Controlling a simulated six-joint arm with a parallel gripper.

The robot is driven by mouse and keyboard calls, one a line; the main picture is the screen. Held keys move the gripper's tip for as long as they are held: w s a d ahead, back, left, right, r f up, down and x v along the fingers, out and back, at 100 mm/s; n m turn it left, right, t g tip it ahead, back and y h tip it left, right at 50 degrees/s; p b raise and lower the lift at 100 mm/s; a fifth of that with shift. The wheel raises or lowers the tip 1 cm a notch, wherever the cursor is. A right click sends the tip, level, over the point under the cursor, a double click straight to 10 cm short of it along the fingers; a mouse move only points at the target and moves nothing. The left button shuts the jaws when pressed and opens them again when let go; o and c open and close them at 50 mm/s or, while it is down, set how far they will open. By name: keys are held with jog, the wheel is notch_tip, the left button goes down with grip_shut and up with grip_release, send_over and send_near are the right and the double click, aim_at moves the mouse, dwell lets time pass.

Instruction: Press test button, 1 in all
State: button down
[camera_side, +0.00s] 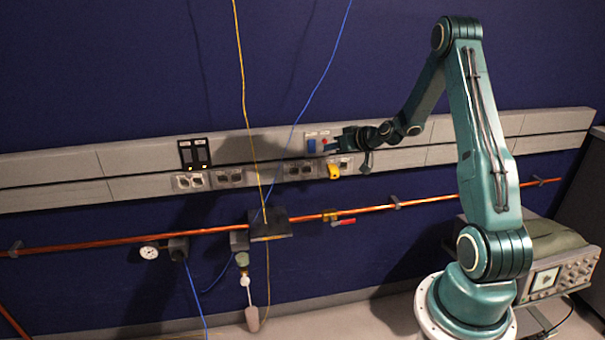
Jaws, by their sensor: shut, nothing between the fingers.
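A small panel (317,134) with a blue part (311,146) and a small red spot sits on the grey wall trunking. The red spot looks like a button, but it is too small to tell if it is the test button. My gripper (328,149) is shut and empty, pointing left at this panel from its right side. Its fingertips are at or just in front of the panel's lower right part. I cannot tell whether they touch it.
A black switch unit (194,153) and several sockets line the trunking, one with a yellow plug (334,171). A yellow cable (243,85) and a blue cable (322,75) hang left of my gripper. A copper pipe (100,240) with a red-handled valve (343,221) runs below.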

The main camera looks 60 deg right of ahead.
jog(key=s+a, duration=0.2)
jog(key=shift+s+a, duration=0.35)
dwell(0.7)
jog(key=s+a+r+n+g+y, duration=0.1)
jog(key=s+a+r+n+g, duration=0.1)
jog(key=a+r, duration=0.6)
jog(key=s+a+r+n+g+y, duration=0.2)
jog(key=a+r+n, duration=0.15)
jog(key=a, duration=0.95)
jog(key=s+a+r+g, duration=0.1)
jog(key=s+a, duration=0.2)
jog(key=s, duration=0.3)
jog(key=s+a+r+m+g+h, duration=0.1)
jog(key=s+a+r, duration=0.1)
jog(key=s, duration=0.5)
jog(key=s+a+r, duration=0.2)
jog(key=s+a, duration=0.2)
jog(key=s, duration=0.3)
jog(key=shift+s+r+g, duration=0.2)
jog(key=shift+g, duration=0.2)
